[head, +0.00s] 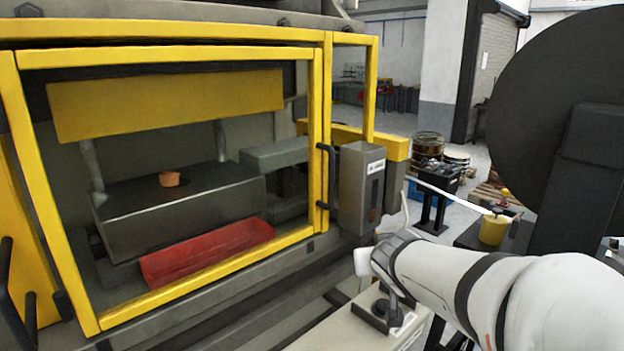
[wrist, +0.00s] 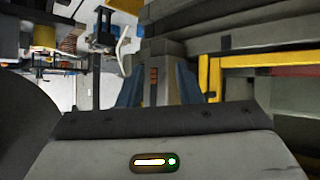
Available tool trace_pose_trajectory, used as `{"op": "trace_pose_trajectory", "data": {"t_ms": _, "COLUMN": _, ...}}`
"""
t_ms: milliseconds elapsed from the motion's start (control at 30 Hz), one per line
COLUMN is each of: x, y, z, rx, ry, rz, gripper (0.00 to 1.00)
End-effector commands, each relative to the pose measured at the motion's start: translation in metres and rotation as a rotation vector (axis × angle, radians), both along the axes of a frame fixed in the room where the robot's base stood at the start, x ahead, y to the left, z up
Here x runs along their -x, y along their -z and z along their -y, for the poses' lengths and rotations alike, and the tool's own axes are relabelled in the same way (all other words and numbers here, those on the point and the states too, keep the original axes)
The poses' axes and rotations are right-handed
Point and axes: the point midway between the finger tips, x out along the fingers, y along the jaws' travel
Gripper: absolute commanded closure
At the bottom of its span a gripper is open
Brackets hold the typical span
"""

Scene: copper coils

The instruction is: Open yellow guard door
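The yellow guard door (head: 318,110) is a yellow-framed panel on the front of the machine in the head view. It looks shut, with its right edge against the yellow frame post. A dark upright handle (head: 327,175) sits on its right edge. My gripper (wrist: 158,78) shows two blue-grey fingers apart, with a grey box behind the space between them. Nothing is seen held. Yellow bars (wrist: 240,62) show to the right of the fingers in the wrist view. In the head view my white arm reaches in from the lower right, and the fingers cannot be made out clearly.
A grey switch box (head: 360,190) stands out just right of the handle, close to my arm's end. Behind the door are a red tray (head: 205,252) and a dark block (head: 180,205). A yellow pot (head: 493,229) stands on a dark surface at right.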

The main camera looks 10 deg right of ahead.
Motion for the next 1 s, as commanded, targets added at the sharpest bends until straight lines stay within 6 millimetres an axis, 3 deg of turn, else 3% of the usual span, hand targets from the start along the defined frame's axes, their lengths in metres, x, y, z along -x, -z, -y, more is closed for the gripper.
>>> {"op": "trace_pose_trajectory", "data": {"t_ms": 33, "x": -0.022, "y": -0.012, "z": 0.002, "rx": 0.016, "ry": -0.046, "rz": 0.065, "gripper": 0.68}}
{"op": "trace_pose_trajectory", "data": {"t_ms": 67, "x": -0.031, "y": -0.014, "z": 0.002, "rx": 0.016, "ry": -0.075, "rz": 0.084, "gripper": 0.68}}
{"op": "trace_pose_trajectory", "data": {"t_ms": 133, "x": -0.062, "y": -0.044, "z": 0.008, "rx": 0.011, "ry": -0.102, "rz": 0.258, "gripper": 0.68}}
{"op": "trace_pose_trajectory", "data": {"t_ms": 300, "x": -0.102, "y": -0.077, "z": -0.01, "rx": -0.064, "ry": -0.311, "rz": 0.467, "gripper": 0.68}}
{"op": "trace_pose_trajectory", "data": {"t_ms": 500, "x": -0.114, "y": -0.09, "z": -0.029, "rx": -0.159, "ry": -0.499, "rz": 0.562, "gripper": 0.68}}
{"op": "trace_pose_trajectory", "data": {"t_ms": 667, "x": -0.118, "y": -0.092, "z": -0.037, "rx": -0.191, "ry": -0.555, "rz": 0.58, "gripper": 0.68}}
{"op": "trace_pose_trajectory", "data": {"t_ms": 1000, "x": -0.163, "y": -0.093, "z": -0.06, "rx": -0.193, "ry": -0.56, "rz": 0.581, "gripper": 0.68}}
